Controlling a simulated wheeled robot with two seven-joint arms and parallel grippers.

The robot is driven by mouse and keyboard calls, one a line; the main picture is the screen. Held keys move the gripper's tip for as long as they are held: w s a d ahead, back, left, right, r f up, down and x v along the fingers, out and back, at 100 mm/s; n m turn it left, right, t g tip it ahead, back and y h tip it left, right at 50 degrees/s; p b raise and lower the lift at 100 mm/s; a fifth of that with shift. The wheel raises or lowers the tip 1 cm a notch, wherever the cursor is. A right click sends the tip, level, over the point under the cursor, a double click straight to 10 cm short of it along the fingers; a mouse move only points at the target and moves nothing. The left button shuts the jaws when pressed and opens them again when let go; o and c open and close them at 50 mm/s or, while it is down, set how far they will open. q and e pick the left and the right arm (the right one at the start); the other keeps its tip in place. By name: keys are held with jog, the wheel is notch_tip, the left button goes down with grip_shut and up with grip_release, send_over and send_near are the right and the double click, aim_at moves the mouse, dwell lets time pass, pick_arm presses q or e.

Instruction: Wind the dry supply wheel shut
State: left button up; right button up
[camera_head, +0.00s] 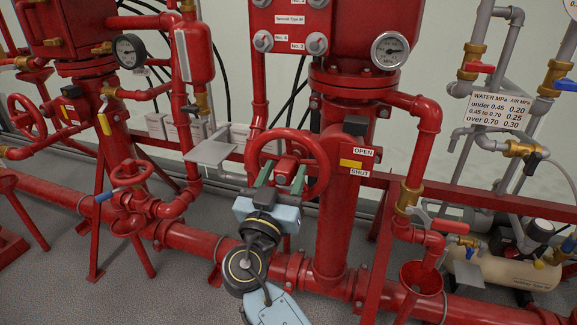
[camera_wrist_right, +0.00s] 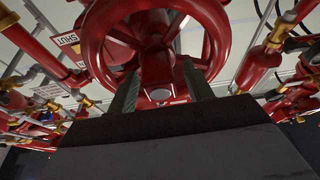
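A large red handwheel (camera_head: 323,160) stands on the red pipework at the middle of the head view, left of the thick upright red pipe. Beside it are an OPEN sign (camera_head: 363,152), a SHUT sign (camera_head: 359,172) and a yellow indicator (camera_head: 351,164). My right gripper (camera_head: 282,176) is at the wheel's near lower side, its two green fingers apart. In the right wrist view the wheel (camera_wrist_right: 92,45) fills the upper middle. The fingers of the gripper (camera_wrist_right: 161,85) overlap its lower part, one each side of the hub. Whether they touch the wheel is unclear. My left gripper is out of view.
A grey plate (camera_head: 210,152) juts out just left of the large wheel. A red funnel (camera_head: 421,278) and a beige tank (camera_head: 520,270) stand at the right. A horizontal red pipe runs low across the front.

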jog(key=s+a, duration=0.2)
jog(key=s, duration=0.4)
jog(key=shift+s+a, duration=0.25)
jog(key=shift+a, duration=0.05)
